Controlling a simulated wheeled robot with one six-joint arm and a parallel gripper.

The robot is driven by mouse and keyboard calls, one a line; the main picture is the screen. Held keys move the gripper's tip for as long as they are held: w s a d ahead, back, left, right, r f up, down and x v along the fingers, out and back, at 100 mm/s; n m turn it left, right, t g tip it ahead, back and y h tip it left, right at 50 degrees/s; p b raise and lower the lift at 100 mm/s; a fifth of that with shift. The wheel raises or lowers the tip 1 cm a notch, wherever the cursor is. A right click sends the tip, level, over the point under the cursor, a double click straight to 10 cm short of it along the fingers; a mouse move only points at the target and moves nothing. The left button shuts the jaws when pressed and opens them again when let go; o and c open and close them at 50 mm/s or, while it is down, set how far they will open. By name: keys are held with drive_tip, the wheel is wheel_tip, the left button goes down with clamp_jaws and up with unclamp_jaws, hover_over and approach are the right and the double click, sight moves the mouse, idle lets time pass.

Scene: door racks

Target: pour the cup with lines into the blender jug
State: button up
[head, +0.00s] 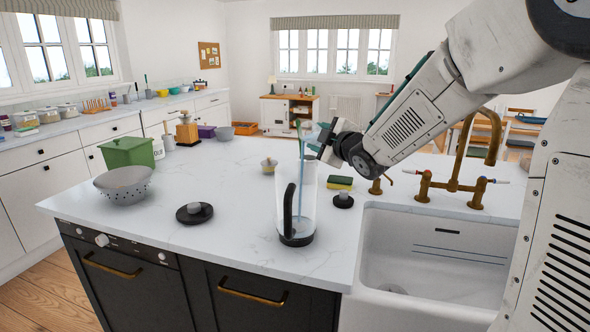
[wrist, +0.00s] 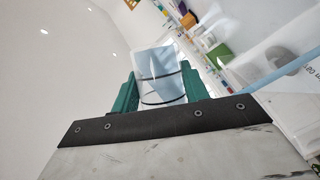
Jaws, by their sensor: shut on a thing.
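The clear blender jug (head: 308,190) stands upright on the island counter, with a black handle at its left and a dark base. My gripper (head: 320,140) is above the jug's open top, shut on the cup with lines (head: 311,133). In the wrist view the see-through cup (wrist: 158,72) with dark rings is between the two green fingers (wrist: 158,92), and it looks strongly tipped, with bluish liquid in it. A thin blue stream (head: 302,185) runs from the cup down into the jug; it also shows in the wrist view (wrist: 285,70). The liquid level in the jug is hard to make out.
A yellow-green sponge (head: 339,183) and a small dark lid with a knob (head: 343,201) are right of the jug, near the white sink (head: 440,255) and brass tap (head: 455,185). A round black lid (head: 194,213), grey colander (head: 124,185) and green bin (head: 128,152) are left.

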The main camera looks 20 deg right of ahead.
drive_tip(key=shift+r+n+t, duration=0.5)
drive_tip(key=shift+r+n, duration=0.05)
drive_tip(key=shift+n, duration=0.45)
idle(0.8)
drive_tip(key=shift+s+a+r+n+t, duration=0.3)
drive_tip(key=shift+s+a+r+n, duration=0.15)
drive_tip(key=shift+a+n, duration=0.3)
idle(0.7)
drive_tip(key=shift+s+a+f+n+t, duration=0.1)
drive_tip(key=shift+f+n+t, duration=0.3)
drive_tip(key=shift+n, duration=0.55)
idle(0.6)
